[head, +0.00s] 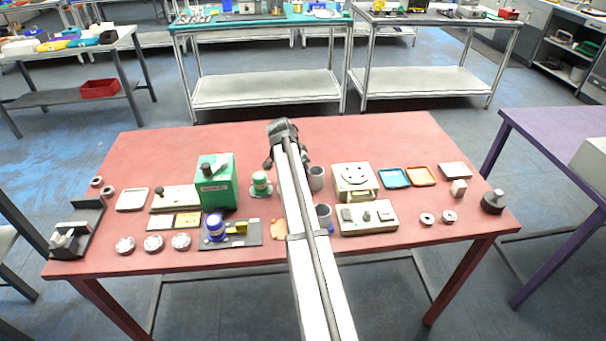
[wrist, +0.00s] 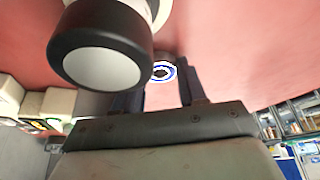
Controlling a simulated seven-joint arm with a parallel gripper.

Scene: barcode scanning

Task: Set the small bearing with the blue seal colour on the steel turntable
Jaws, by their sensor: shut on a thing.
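My gripper (wrist: 163,90) shows in the wrist view, its two dark fingers shut on a small bearing (wrist: 162,72) with a blue ring around a dark centre. In the head view my arm reaches over the middle of the table, and its end hides the fingers and the held bearing. A pale box with a round, dotted disc on top, which looks like the steel turntable (head: 354,176), stands just right of my arm. My gripper is apart from it, to its left and farther back.
A green machine (head: 215,185) and a green-topped item (head: 261,184) stand left of my arm. A grey cup (head: 316,179) is close to its right side. A block with knobs (head: 367,217) lies in front of the disc box. The red table's (head: 390,135) back strip is clear.

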